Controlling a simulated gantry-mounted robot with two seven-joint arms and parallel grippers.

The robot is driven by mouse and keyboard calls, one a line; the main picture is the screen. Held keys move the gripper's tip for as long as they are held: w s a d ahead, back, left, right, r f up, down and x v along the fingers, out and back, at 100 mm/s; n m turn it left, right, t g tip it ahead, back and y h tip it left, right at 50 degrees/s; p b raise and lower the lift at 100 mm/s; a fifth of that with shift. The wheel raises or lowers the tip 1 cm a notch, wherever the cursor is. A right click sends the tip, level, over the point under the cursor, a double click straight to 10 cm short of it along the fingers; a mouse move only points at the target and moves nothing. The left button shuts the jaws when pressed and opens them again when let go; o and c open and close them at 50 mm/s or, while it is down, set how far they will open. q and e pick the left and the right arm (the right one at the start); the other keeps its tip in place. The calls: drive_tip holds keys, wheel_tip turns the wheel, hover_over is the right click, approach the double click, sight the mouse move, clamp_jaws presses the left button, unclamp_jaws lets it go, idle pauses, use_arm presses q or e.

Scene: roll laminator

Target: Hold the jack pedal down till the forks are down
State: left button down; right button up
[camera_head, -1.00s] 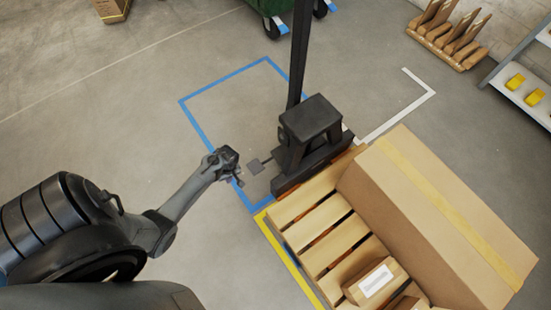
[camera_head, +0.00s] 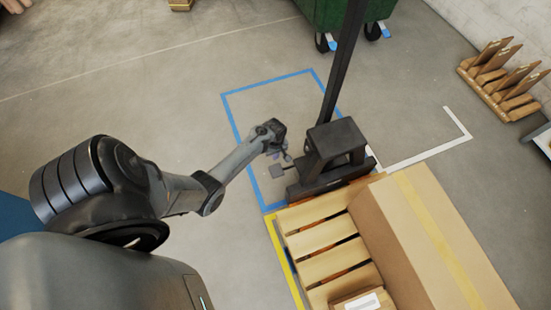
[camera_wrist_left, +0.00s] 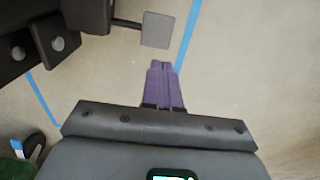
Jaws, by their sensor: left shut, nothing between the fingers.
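The jack pedal (camera_head: 277,171) is a small grey square plate on a thin bar, sticking out to the left from the base of the black pallet jack (camera_head: 332,155). The pedal (camera_wrist_left: 157,29) also shows at the top middle of the left wrist view. My left gripper (camera_head: 279,155) is just above the pedal in the head view. In the wrist view its purple fingers (camera_wrist_left: 161,68) are together and empty, with the tips a little short of the pedal. I cannot tell whether they touch it. The forks are hidden under the wooden pallet (camera_head: 316,238). My right gripper is not in view.
A large cardboard box (camera_head: 428,238) and a smaller labelled box (camera_head: 362,300) sit on the pallet. Blue tape (camera_head: 236,118) outlines the floor around the jack. A green wheeled bin (camera_head: 325,14) stands at the back. The floor left of the jack is clear.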

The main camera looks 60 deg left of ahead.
use_arm(q)
drive_tip(key=b, duration=1)
approach(275, 171)
wheel_tip(275, 171, down, 5)
drive_tip(key=shift+f, duration=0.1)
drive_tip(key=shift+f+b, duration=0.55)
drive_tip(key=shift+f, duration=0.25)
